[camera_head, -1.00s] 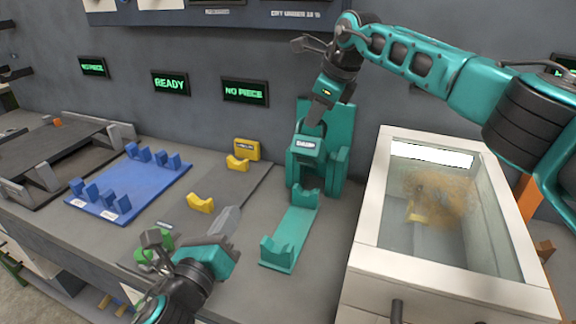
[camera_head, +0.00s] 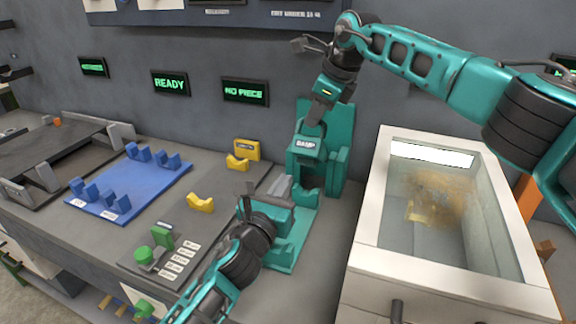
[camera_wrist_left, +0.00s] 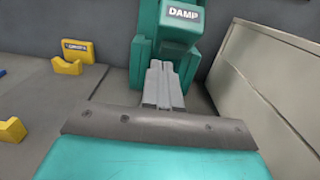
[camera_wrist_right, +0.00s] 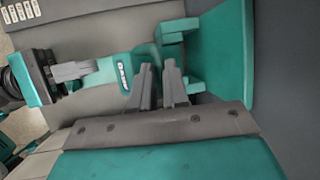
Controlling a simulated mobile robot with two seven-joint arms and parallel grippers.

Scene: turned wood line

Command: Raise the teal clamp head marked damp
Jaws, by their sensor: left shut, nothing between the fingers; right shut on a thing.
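The teal clamp head marked DAMP (camera_head: 305,150) sits at the front of the upright teal stand (camera_head: 338,130), above the teal cradle base (camera_head: 285,250). It shows in the left wrist view (camera_wrist_left: 178,35) and the right wrist view (camera_wrist_right: 140,62). My right gripper (camera_head: 318,115) is over the top of the clamp head, shut on its upper part; the exact grip is hard to see. Its fingers show in the right wrist view (camera_wrist_right: 160,85). My left gripper (camera_head: 283,187) is shut and empty, low in front of the clamp head, over the cradle base.
A white-framed bin (camera_head: 365,235) with a brown dusty cloud inside stands right of the stand. Yellow rests (camera_head: 200,203), a blue fixture plate (camera_head: 125,190) and a green-button panel (camera_head: 160,250) lie to the left. Wall displays include one reading READY (camera_head: 171,84).

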